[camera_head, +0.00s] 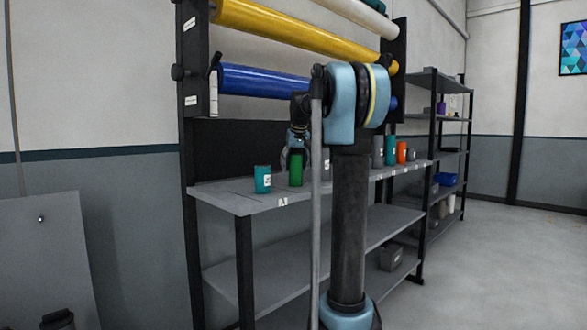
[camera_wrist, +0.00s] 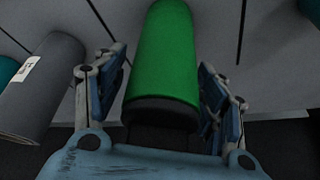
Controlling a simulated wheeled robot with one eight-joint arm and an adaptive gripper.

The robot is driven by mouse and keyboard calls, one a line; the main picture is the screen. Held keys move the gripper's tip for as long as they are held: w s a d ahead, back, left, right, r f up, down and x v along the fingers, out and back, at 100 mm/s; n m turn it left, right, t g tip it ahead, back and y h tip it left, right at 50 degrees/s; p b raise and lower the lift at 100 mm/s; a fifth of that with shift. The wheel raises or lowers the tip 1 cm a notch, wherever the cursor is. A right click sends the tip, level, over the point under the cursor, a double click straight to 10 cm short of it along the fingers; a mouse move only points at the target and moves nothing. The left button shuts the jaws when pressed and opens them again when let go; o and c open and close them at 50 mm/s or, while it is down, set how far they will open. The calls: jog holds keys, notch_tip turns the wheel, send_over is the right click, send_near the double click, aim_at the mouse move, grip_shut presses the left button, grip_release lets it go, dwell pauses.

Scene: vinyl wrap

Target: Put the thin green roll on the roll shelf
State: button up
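The green roll (camera_head: 295,172) stands upright on the grey top board (camera_head: 235,203) of the rack, near its left end. My gripper (camera_head: 296,150) is at the roll's upper end, pointing down. In the wrist view the green roll (camera_wrist: 165,55), with a black end, lies between the two fingers of my gripper (camera_wrist: 163,75). The fingers are apart, with narrow gaps beside the roll, so the gripper looks open around it. I cannot tell which board is the roll shelf.
A teal roll (camera_head: 262,180) stands left of the green one. A grey roll (camera_wrist: 45,85) is close by in the wrist view. More rolls, including an orange one (camera_head: 402,152), stand farther right. Large blue (camera_head: 262,82) and yellow (camera_head: 300,32) rolls hang above. A lower board (camera_head: 235,275) is largely clear.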

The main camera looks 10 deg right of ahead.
jog(key=v, duration=1.2)
jog(key=s+f+m+g, duration=0.1)
jog(key=s+f+g, duration=0.1)
jog(key=s+f, duration=4)
notch_tip(320, 180, down, 4)
jog(key=shift+s+r, duration=0.2)
